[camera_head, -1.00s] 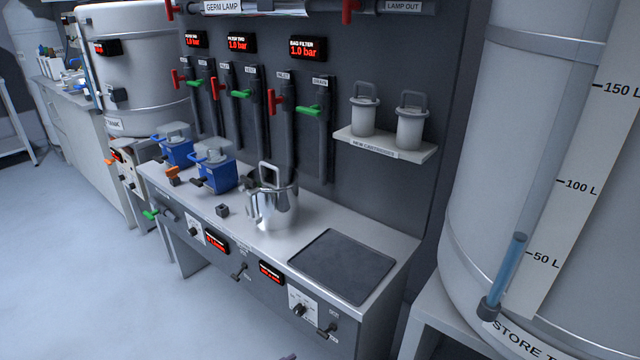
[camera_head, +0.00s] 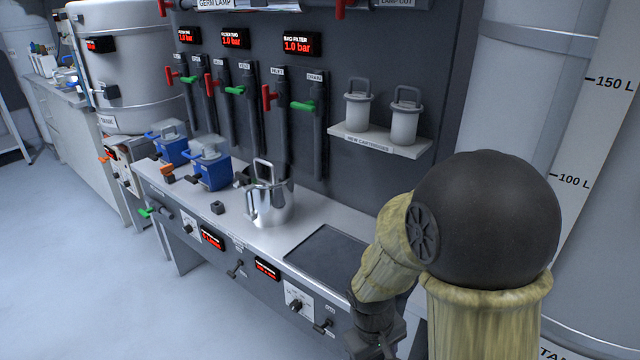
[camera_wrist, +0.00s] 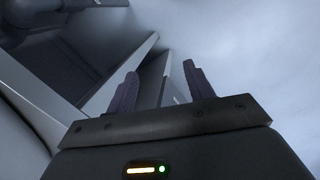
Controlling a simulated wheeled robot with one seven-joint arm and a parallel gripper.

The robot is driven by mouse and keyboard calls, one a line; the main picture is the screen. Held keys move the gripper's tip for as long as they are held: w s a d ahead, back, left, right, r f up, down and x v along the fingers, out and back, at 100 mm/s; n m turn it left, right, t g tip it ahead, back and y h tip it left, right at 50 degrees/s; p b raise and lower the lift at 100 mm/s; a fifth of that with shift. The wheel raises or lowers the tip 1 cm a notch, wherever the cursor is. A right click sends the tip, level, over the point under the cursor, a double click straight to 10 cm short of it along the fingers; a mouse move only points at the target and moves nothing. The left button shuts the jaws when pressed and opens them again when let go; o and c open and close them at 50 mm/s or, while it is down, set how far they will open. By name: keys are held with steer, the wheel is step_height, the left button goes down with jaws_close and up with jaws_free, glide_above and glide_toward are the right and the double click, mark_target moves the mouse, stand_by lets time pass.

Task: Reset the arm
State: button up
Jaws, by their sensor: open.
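My arm is in the right part of the head view, in front of the bench's right end and the store tank. In the wrist view my gripper (camera_wrist: 158,90) shows two dark fingers standing apart with nothing between them. Pale floor and a grey edge show beyond the fingers. In the head view the arm's lower end hangs near the bench front at the bottom, and the fingertips cannot be made out there.
The bench carries a steel jug (camera_head: 270,203), blue pump units (camera_head: 212,168) and a dark mat (camera_head: 322,255) partly hidden by my arm. Two cartridges stand on a wall shelf (camera_head: 380,140). The store tank (camera_head: 515,100) is close on the right. Open floor (camera_head: 90,270) lies left.

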steer(key=d+r+m+t+p, duration=0.1)
steer(key=d+r+m+p, duration=0.1)
steer(key=r+p, duration=1)
steer(key=s+d+r+m+t+y+p, duration=0.1)
steer(key=d+r+m+p, duration=0.1)
steer(key=r+p, duration=1.1)
step_height(320, 180, up, 6)
steer(key=shift+s+f+m+t+y, duration=0.15)
steer(key=shift+m+t+y, duration=0.2)
steer(key=shift+m, duration=0.35)
steer(key=shift+d, duration=0.1)
